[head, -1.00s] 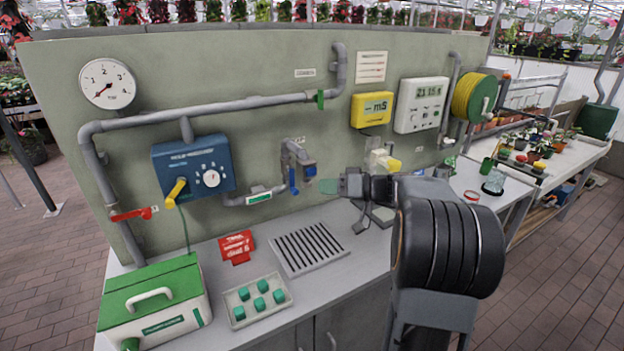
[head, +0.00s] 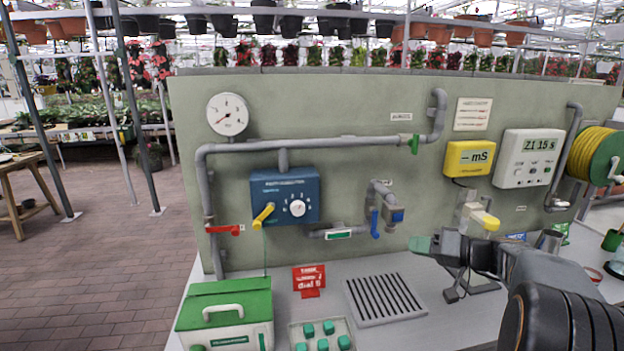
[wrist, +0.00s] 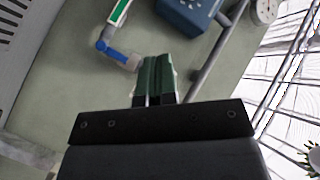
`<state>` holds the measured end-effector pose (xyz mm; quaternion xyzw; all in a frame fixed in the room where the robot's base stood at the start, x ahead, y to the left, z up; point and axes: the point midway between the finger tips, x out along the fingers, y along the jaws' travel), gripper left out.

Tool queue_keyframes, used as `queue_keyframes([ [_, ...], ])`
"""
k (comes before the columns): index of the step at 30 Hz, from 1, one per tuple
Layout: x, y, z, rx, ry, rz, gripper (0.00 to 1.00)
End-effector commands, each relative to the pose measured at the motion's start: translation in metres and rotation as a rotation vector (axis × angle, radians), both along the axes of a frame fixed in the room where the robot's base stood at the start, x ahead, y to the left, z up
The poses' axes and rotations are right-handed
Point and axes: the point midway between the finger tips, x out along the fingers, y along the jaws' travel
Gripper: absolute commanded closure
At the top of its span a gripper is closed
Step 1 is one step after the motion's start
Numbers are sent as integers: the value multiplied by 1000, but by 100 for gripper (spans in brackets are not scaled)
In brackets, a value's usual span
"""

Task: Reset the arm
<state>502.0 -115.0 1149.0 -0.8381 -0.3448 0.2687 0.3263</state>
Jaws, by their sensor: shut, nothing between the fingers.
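My gripper (head: 421,244) is at the right of the head view, above the counter and in front of the grey-green wall panel. Its green fingertips are together with nothing between them. They also show close together in the wrist view (wrist: 156,78), pointing toward the panel. A blue-handled tap (head: 376,222) is left of the gripper in the head view, and its blue lever also shows in the wrist view (wrist: 112,50). My dark arm reaches in from the lower right. Whether the fingertips touch anything is hard to tell, but they look free.
A slotted drain tray (head: 385,299), a red sign (head: 309,280), a green-lidded box (head: 225,311) and a tray of green cubes (head: 345,327) are on the counter. A blue control box (head: 285,196), pipes and yellow meter (head: 469,158) are on the panel.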

Motion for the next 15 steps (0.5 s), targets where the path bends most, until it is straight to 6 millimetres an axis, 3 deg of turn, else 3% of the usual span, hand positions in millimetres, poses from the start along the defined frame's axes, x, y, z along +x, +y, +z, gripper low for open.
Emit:
queue_keyframes([
  [3,-29,5,-61,-25,402,-78,100],
  [6,-70,28,-97,-164,701,-149,100],
  [10,-124,52,-122,-433,891,-250,100],
  [15,-173,72,-128,-778,834,-314,100],
])
